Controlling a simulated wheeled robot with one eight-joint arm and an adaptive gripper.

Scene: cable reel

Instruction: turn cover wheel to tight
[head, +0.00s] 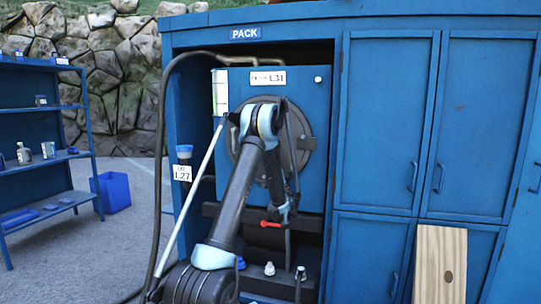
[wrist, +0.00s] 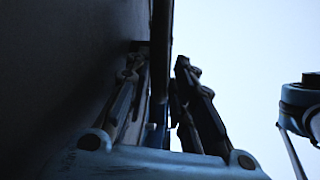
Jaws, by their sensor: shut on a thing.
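The cover wheel (head: 306,142) is a large dark round disc on the front of the blue reel housing. My arm hides much of its middle and left side. My gripper (head: 291,184) is at the lower right of the wheel and points upward. In the wrist view, my gripper (wrist: 160,62) has a finger on each side of a thin dark upright edge, which seems to be the wheel's rim. The gripper is shut on it. The exact contact is dark and hard to make out. No mark showing how tight the wheel is can be read.
A red lever (head: 270,223) sits below the wheel. A dark hose (head: 160,150) runs down the left side of the cabinet. A wooden board (head: 440,265) stands at the right before blue cabinet doors (head: 385,120). A blue shelf (head: 40,105) and bin (head: 115,190) are at the left.

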